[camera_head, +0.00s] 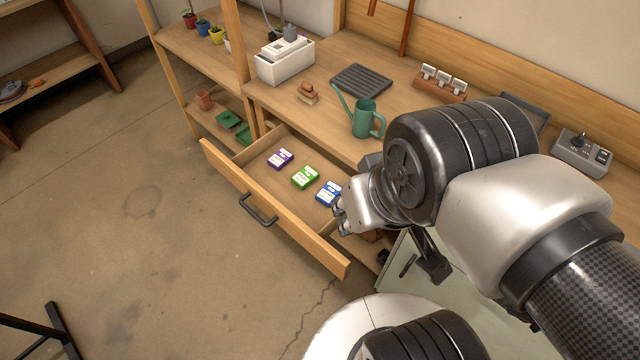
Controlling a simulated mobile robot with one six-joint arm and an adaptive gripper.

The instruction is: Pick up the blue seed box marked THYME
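The blue seed box (328,192) with a white label lies in the open drawer (262,201), at the right of a row of small boxes. Its label is too small to read. A green box (305,178) lies to its left, and a purple box (280,158) farther left. My gripper (340,212) is at the lower right of the blue box, very close to it in the picture. Whether they touch cannot be told. The arm hides part of the drawer's right end, and the state of the fingers is unclear.
The bench above holds a green watering can (366,120), a black ridged tray (361,81), a white sink-like box (285,62) and a grey control box (582,152). The drawer front with its black handle (258,209) juts over open floor at the left.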

